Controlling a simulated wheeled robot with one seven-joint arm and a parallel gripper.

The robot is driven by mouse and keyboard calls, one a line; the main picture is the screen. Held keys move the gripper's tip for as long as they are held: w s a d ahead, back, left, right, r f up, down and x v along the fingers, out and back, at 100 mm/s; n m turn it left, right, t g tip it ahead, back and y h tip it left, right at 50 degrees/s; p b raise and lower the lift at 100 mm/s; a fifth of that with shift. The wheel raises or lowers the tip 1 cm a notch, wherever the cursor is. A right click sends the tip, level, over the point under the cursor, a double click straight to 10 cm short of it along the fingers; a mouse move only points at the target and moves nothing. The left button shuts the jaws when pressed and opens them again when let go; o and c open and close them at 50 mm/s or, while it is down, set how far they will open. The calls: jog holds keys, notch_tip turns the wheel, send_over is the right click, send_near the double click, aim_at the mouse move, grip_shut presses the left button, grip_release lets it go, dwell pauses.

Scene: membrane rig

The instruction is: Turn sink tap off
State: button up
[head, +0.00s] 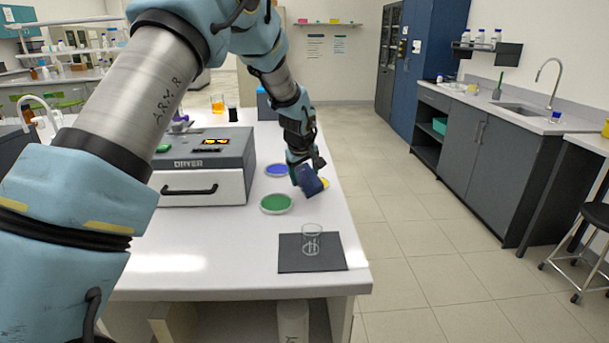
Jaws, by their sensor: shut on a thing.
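A silver gooseneck tap (551,80) stands behind a sink (524,109) in the counter along the right wall. My gripper (303,172) is far from both taps, low over the right part of the white bench. It is shut on a dark blue flat piece (312,184), which hangs tilted in front of a yellow dish (323,183). The piece covers most of that dish.
Free floor (410,215) lies between bench and sink counter. A stool (590,240) stands at right.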

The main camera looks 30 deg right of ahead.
jog(key=shift+f, duration=0.6)
jog(key=shift+f, duration=0.15)
jog(key=o, duration=1.1)
